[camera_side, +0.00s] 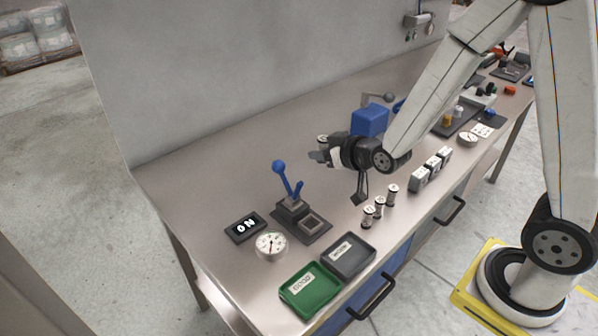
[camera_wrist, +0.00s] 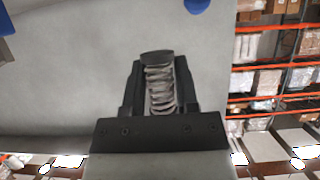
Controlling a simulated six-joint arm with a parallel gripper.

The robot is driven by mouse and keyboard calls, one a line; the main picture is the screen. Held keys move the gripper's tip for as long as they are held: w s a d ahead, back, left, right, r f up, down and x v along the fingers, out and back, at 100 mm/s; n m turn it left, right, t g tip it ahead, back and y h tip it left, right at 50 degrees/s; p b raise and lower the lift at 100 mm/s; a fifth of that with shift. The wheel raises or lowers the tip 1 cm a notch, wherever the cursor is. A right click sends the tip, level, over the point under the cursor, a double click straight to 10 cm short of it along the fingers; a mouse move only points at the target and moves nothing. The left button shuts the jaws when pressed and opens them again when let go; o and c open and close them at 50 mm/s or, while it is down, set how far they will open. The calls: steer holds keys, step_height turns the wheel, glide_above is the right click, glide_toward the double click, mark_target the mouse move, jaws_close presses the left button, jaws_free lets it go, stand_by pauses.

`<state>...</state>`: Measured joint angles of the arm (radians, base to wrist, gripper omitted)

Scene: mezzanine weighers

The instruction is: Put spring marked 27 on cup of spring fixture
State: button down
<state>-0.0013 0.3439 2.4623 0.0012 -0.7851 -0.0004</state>
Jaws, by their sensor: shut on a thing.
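My gripper (camera_side: 322,155) is shut on a coiled spring (camera_wrist: 160,88), which also shows as a small pale piece at the fingertips in the side view (camera_side: 322,139). It is held in the air above the bench; no number on it is readable. The spring fixture (camera_side: 293,213) stands to the lower left of my gripper, apart from it. It has a dark base, a blue-knobbed lever (camera_side: 279,168) and a square grey cup-like part (camera_side: 312,223). I see no spring on that part. Several similar springs (camera_side: 380,206) stand on the bench to the fixture's right.
Near the fixture are a round dial (camera_side: 271,245) and an ON display (camera_side: 245,227). A green tray (camera_side: 309,288) and a grey tray (camera_side: 348,257) lie at the front edge. A blue box (camera_side: 369,121) is behind my gripper.

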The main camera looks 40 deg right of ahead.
steer(key=s+d+f+m+h, duration=0.1)
steer(key=s+d+f, duration=0.2)
steer(key=d, duration=0.8)
steer(key=m+h, duration=0.1)
glide_above(402, 198)
step_height(402, 198, down, 4)
steer(key=shift+f, duration=0.2)
steer(key=shift+f, duration=2.9)
steer(key=shift+f, duration=0.1)
steer(key=shift+f, duration=1.8)
steer(key=shift+f, duration=0.2)
